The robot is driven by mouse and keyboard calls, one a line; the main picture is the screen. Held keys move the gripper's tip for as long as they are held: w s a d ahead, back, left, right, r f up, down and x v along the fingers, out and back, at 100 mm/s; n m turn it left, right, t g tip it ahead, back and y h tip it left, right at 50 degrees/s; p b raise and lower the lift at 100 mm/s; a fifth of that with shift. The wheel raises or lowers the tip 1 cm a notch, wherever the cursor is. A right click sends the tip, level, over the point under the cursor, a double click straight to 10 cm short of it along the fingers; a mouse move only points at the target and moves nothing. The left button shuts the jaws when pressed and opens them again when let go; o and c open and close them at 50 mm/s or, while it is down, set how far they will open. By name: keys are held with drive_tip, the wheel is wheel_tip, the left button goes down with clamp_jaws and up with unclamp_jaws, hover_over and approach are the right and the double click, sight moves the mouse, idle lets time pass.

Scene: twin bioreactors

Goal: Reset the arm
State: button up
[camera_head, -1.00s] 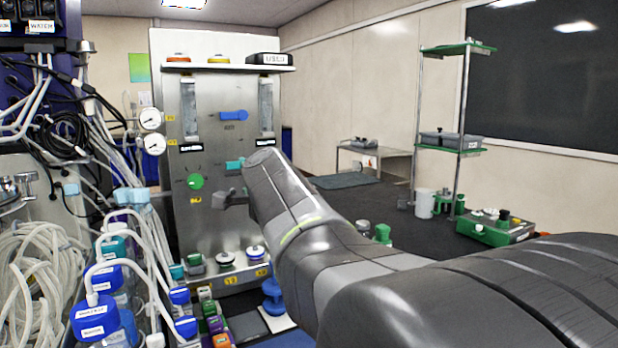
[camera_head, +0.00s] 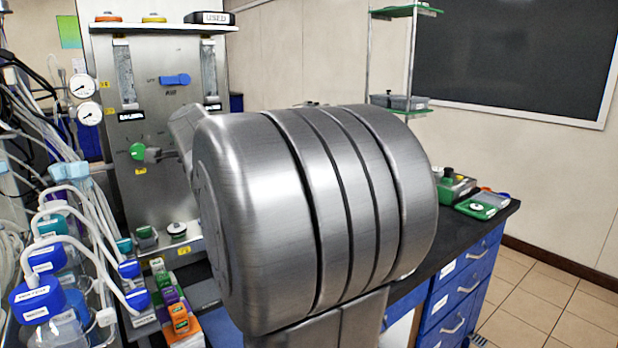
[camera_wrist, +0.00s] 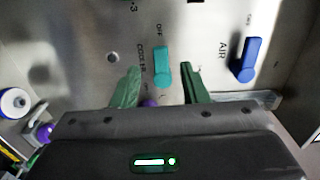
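My gripper (camera_wrist: 161,72) shows in the wrist view with its two green fingers spread apart and nothing held between them. A teal valve handle (camera_wrist: 163,66) marked COOLER shows on the steel panel beyond, in line with the gap between the fingers. How far the fingertips are from it is hard to tell.
Bottles with blue caps (camera_head: 36,302) and tubing crowd the left. A dark bench (camera_head: 460,236) with green-and-grey boxes (camera_head: 483,204) lies right.

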drive_tip(key=shift+p+x, duration=0.3)
drive_tip(key=shift+x, duration=2.2)
drive_tip(key=b+v, duration=0.1)
drive_tip(key=v, duration=1.2)
drive_tip(key=w+a+r+m+p, duration=0.1)
drive_tip(key=w+a+m+p, duration=0.2)
drive_tip(key=w+a, duration=0.4)
drive_tip(key=w, duration=0.3)
drive_tip(key=shift+w+a, duration=0.25)
drive_tip(key=shift+a, duration=0.1)
drive_tip(key=shift+d, duration=0.1)
